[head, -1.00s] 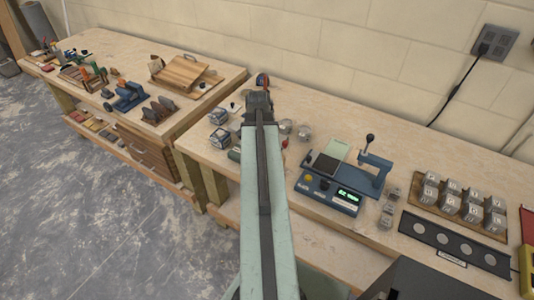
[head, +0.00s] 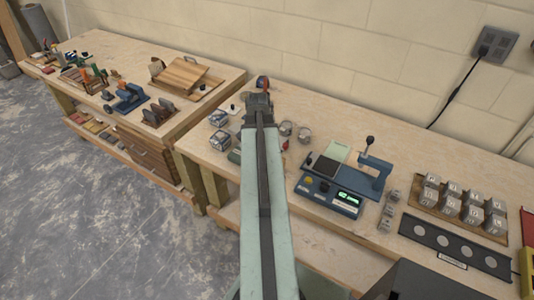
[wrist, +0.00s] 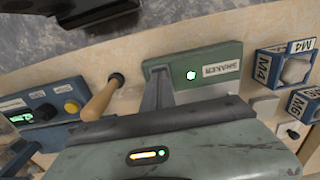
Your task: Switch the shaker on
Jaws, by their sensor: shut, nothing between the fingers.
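The shaker (wrist: 225,70) is a green box with a white SHAKER label (wrist: 221,69) in the wrist view. A round button (wrist: 191,75) on its top glows green. In the head view only a sliver of the shaker (head: 235,156) seems to show beside my arm, which hides the rest. My gripper (wrist: 158,72) is shut and empty in the wrist view, its grey fingers beside the shaker's left end, left of the lit button. I cannot tell whether they touch the box. In the head view my gripper (head: 258,100) is above the bench, its fingertips hidden.
A blue machine (head: 330,190) with a green display stands to the right. Metal cubes (head: 465,205) and a dark strip (head: 455,242) lie farther right.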

